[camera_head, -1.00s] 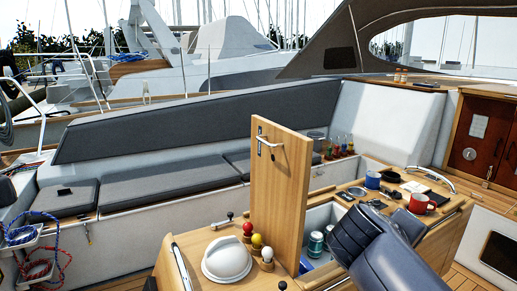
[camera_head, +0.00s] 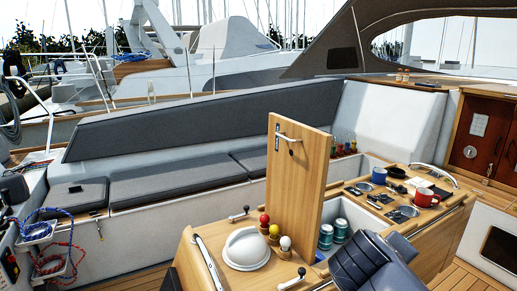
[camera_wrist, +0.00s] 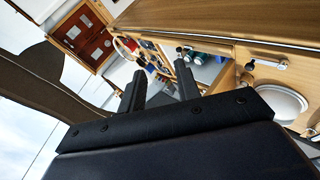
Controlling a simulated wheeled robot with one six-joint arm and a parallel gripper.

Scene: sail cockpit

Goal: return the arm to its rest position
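My arm (camera_head: 372,262) shows at the lower right of the head view, dark and folded low in front of the cockpit table. Its fingers cannot be made out there. In the wrist view my gripper (camera_wrist: 160,68) has its two dark fingers apart, with nothing between them. Beyond them the wrist view shows the table and its open compartment, seen tilted.
An upright wooden lid (camera_head: 297,175) stands beside an open compartment with teal cans (camera_head: 326,236). The tabletop holds a blue mug (camera_head: 379,176), a red mug (camera_head: 426,197) and small items. A white dome (camera_head: 246,249) and colored knobs (camera_head: 274,231) are close by.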

